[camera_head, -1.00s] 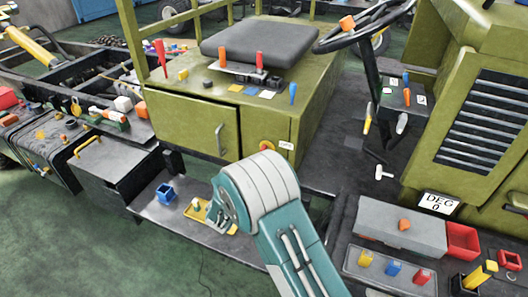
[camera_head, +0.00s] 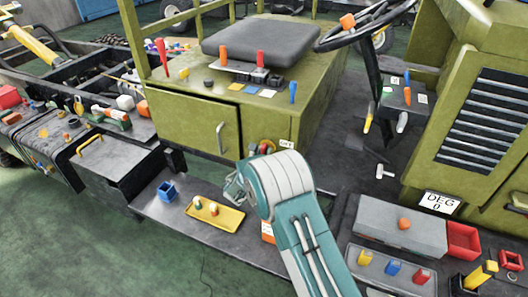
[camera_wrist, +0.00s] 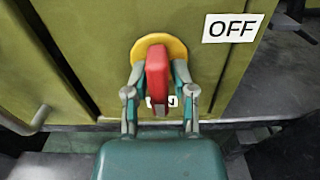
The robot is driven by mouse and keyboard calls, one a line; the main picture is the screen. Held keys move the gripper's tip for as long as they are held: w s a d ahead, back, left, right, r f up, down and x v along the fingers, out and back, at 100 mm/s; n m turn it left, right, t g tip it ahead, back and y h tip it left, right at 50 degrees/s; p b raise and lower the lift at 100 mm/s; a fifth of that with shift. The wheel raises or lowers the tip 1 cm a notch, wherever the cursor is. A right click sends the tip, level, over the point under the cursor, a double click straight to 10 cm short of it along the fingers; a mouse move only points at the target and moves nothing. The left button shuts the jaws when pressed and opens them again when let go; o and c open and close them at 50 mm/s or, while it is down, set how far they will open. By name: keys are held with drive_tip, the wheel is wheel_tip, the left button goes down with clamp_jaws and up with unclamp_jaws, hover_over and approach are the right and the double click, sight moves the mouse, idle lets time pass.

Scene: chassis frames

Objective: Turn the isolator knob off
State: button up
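The isolator knob is a red bar handle (camera_wrist: 157,72) on a round yellow plate (camera_wrist: 178,47), on the green cabinet's front. Its handle stands upright in the wrist view. A white OFF label (camera_wrist: 233,28) is up and to the right of it; another label (camera_wrist: 152,102), partly hidden, is below behind the handle's lower end. My gripper (camera_wrist: 158,78) has one finger on each side of the red handle, with narrow gaps seeming to show between. In the head view my gripper (camera_head: 252,160) is at the cabinet front and largely hides the knob.
A cabinet door with a grey handle (camera_head: 221,139) is left of the knob. A grey toolbox (camera_head: 385,231) and red bin (camera_head: 463,240) are to the right.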

drive_tip(key=shift+a, duration=0.15)
clamp_jaws()
drive_tip(key=shift+n, duration=0.3)
drive_tip(key=n, duration=0.2)
drive_tip(key=shift+a+n, duration=0.15)
drive_tip(key=shift+n, duration=0.15)
drive_tip(key=n, duration=0.6)
drive_tip(key=shift+a+f, duration=0.1)
drive_tip(key=shift+a+f+n, duration=0.1)
drive_tip(key=shift+f+n, duration=0.05)
drive_tip(key=shift+n, duration=1.85)
drive_tip(key=shift+a+f+n, duration=0.1)
drive_tip(key=shift+n, duration=1.9)
drive_tip(key=shift+d+f+n, duration=0.1)
drive_tip(key=shift+n, duration=0.5)
